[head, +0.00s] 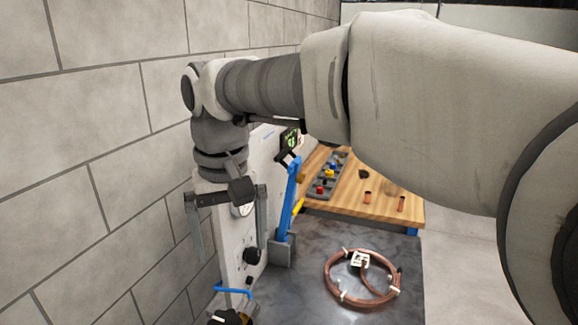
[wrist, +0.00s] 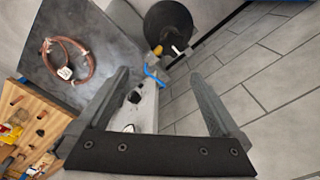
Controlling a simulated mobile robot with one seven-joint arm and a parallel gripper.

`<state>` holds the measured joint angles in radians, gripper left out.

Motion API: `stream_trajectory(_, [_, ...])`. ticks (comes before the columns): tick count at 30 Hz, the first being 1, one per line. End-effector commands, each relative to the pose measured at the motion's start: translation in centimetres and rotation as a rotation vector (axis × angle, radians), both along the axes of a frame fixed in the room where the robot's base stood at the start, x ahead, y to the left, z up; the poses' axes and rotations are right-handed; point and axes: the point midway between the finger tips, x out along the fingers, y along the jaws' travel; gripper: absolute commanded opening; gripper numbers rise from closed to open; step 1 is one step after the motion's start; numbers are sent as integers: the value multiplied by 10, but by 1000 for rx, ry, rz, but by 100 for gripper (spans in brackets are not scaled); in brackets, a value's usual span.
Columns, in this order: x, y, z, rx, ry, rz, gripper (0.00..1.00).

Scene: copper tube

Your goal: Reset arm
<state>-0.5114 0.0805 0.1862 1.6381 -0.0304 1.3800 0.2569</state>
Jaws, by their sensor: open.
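My gripper (head: 228,222) hangs at the left of the head view, fingers pointing down, in front of the pale upright panel (head: 236,258). In the wrist view my gripper (wrist: 162,88) shows two dark fingers spread wide apart with nothing between them. The white machine body, a blue bent handle (wrist: 153,76) and a black knob (wrist: 134,97) lie beyond the fingers. My arm reaches across the upper right of the head view and bends down at the left. I cannot tell whether any finger touches the panel.
A copper tube coil (head: 334,263) with white ties lies on the dark metal table (head: 300,300). A wooden bench (head: 340,199) behind it holds a tray of coloured parts (head: 327,176) and short copper pieces (head: 367,197). A blue lever (head: 288,200) stands beside the panel. A block wall (head: 90,150) is close at left.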

Motion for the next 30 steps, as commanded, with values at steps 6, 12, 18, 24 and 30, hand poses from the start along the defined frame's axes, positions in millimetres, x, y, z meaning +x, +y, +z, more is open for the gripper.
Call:
stream_trajectory(6, [-8,-88,6,38,-116,-124,100])
stream_trajectory(12, [-31,-161,-4,68,-226,-237,100])
stream_trajectory(18, [-64,-220,-25,89,-335,-346,100])
stream_trajectory(24, [-88,-251,-46,99,-412,-416,100])
stream_trajectory(30, [-97,-260,-54,101,-438,-437,100])
